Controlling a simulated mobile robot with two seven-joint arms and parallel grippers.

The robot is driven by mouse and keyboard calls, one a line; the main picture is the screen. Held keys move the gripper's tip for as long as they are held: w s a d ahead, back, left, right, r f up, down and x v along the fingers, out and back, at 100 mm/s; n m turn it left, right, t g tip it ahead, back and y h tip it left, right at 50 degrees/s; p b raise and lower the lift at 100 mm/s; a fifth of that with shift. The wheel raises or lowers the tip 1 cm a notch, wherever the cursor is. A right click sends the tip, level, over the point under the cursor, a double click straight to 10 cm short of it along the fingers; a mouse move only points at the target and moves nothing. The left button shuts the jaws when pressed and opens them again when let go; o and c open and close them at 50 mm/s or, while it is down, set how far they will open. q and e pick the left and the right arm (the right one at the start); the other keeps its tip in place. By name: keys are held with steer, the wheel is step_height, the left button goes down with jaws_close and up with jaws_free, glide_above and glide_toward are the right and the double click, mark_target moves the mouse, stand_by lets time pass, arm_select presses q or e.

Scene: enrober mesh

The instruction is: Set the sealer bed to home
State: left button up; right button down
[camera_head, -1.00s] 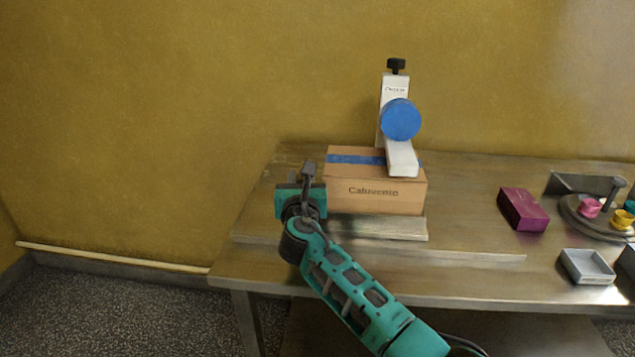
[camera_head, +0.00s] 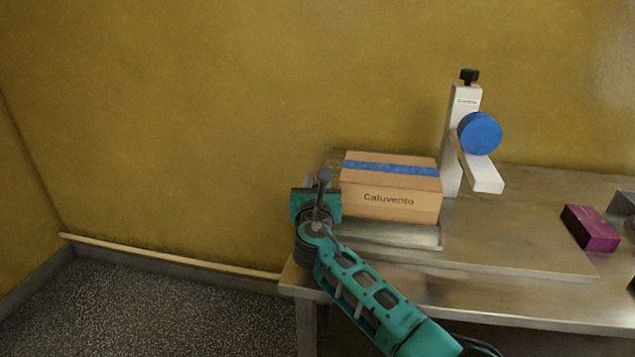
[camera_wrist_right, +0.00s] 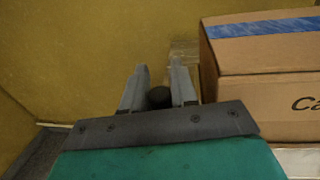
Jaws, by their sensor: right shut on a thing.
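The sealer bed (camera_head: 408,233) is a flat metal plate low on the table's left part, carrying a cardboard box (camera_head: 395,203) marked "Caluvento" with blue tape along its top. The sealer head stands to the right of the box: a white column (camera_head: 463,135) with a black knob on top, a blue disc (camera_head: 480,133) and a white arm. My right gripper (camera_head: 322,180) is at the bed's left end, beside the box. In the right wrist view its fingers (camera_wrist_right: 158,80) are around a dark round knob (camera_wrist_right: 159,97), shut on it. My left gripper is out of view.
A purple box (camera_head: 590,228) lies on the metal table (camera_head: 530,262) to the right. Grey items are cut off at the right edge. The wall is close behind, and floor is open left of the table.

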steer(key=shift+a+r, duration=0.1)
steer(key=shift+a, duration=0.2)
steer(key=c, duration=1)
jaws_free()
steer(key=shift+o, duration=0.2)
steer(key=shift+s, duration=0.3)
steer(key=s+a+p, duration=0.1)
steer(key=s+p, duration=0.1)
steer(key=s, duration=1)
steer(key=shift+a, duration=0.3)
